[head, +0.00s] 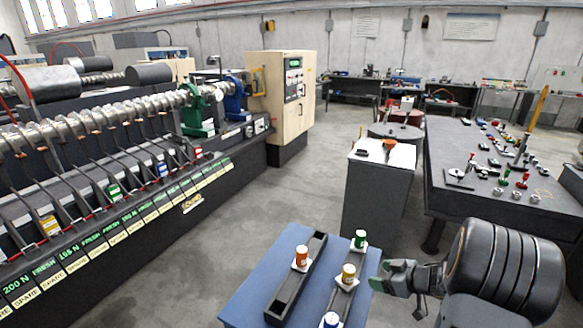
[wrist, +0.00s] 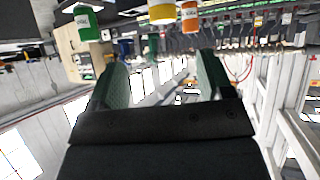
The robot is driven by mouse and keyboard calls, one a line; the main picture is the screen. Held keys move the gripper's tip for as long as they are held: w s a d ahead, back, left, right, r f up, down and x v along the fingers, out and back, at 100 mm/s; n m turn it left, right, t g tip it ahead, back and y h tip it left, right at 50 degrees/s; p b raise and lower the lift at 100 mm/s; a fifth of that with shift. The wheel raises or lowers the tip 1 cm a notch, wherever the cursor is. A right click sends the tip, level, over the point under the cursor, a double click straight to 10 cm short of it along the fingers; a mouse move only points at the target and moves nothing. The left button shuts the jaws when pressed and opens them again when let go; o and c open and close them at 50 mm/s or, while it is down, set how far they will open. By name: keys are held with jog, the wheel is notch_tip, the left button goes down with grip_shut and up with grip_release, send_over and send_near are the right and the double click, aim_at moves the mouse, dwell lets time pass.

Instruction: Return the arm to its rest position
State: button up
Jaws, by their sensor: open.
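My gripper (head: 381,276) is at the right end of the blue table in the head view, held to the right of the yellow canister and apart from it. In the wrist view its two green finger pads (wrist: 161,72) stand wide apart with nothing between them. My dark arm fills the lower right of the head view. An orange canister (head: 301,256), a green canister (head: 360,238), a yellow canister (head: 348,273) and a blue canister (head: 331,320) stand upright in the head view. The wrist view looks upside down and shows green (wrist: 87,25), yellow (wrist: 162,12) and orange (wrist: 190,17) canisters at its top.
The blue table (head: 258,278) carries two narrow dark racks holding the canisters. A long machine with labelled slots (head: 115,238) runs along the left. A grey cabinet (head: 372,205) and a dark workbench (head: 465,205) with small parts stand behind my arm. Grey floor (head: 270,190) lies open between.

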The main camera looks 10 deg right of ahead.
jog(key=s+d+m+g+h, duration=0.35)
jog(key=d+m+h, duration=0.25)
jog(key=d+h, duration=0.45)
jog(key=s+a+r+y, duration=0.1)
jog(key=s+a+r, duration=0.3)
jog(key=a, duration=0.5)
jog(key=s+a+r+m+y, duration=0.1)
jog(key=s+a+r+y, duration=0.1)
jog(key=a+r, duration=0.3)
jog(key=s+a+r+g+y, duration=0.1)
jog(key=s+a+r, duration=0.4)
jog(key=a, duration=0.8)
jog(key=shift+s+m, duration=0.3)
jog(key=shift+s, duration=0.05)
jog(key=shift+a+r, duration=0.2)
jog(key=shift+a, duration=0.2)
